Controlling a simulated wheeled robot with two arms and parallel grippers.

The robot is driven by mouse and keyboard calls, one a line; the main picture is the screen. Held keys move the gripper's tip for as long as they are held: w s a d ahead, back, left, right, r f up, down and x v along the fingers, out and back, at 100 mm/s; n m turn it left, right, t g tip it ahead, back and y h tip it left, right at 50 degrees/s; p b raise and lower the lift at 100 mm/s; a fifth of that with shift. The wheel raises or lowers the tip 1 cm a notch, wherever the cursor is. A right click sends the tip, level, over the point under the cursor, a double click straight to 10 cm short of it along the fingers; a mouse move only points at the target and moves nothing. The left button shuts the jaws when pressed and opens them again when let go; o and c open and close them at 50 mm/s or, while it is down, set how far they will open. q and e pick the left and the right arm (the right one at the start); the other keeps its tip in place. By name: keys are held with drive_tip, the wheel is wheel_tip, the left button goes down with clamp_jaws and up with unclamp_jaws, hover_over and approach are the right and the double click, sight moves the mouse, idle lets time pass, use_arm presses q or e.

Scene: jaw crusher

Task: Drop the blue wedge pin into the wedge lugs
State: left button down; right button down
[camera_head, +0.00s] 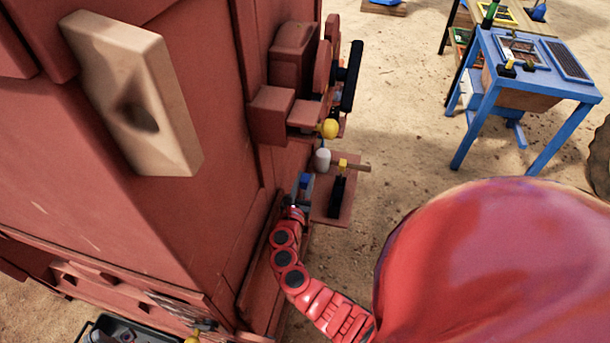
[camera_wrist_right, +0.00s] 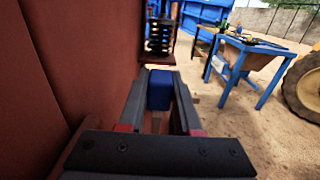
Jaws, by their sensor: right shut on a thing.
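The blue wedge pin (camera_head: 305,180) is in my right gripper (camera_head: 297,199), beside the red crusher wall. In the right wrist view the pin (camera_wrist_right: 160,90) sits between the two grey fingers of the right gripper (camera_wrist_right: 160,80), which are shut on it. The gripper is near the left edge of a small red shelf (camera_head: 345,213). I cannot make out the wedge lugs for certain in either view. My left gripper is not in view.
The red crusher body (camera_head: 210,110) stands close on the left. Tools, including a wooden-handled hammer (camera_head: 350,167), lie on the shelf. Red blocks (camera_head: 270,112) and a yellow knob (camera_head: 328,129) project above it. A black spring (camera_wrist_right: 160,38) is ahead. A blue table (camera_head: 530,80) stands farther off on open sand.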

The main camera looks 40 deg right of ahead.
drive_tip(key=shift+f+b, duration=1)
drive_tip(key=shift+f, duration=0.35)
drive_tip(key=shift+r, duration=0.15)
drive_tip(key=shift+r+p, duration=2.4)
drive_tip(key=shift+p, duration=0.2)
wheel_tip(320, 180, up, 7)
drive_tip(key=shift+r+p, duration=0.1)
drive_tip(key=shift+p, duration=1)
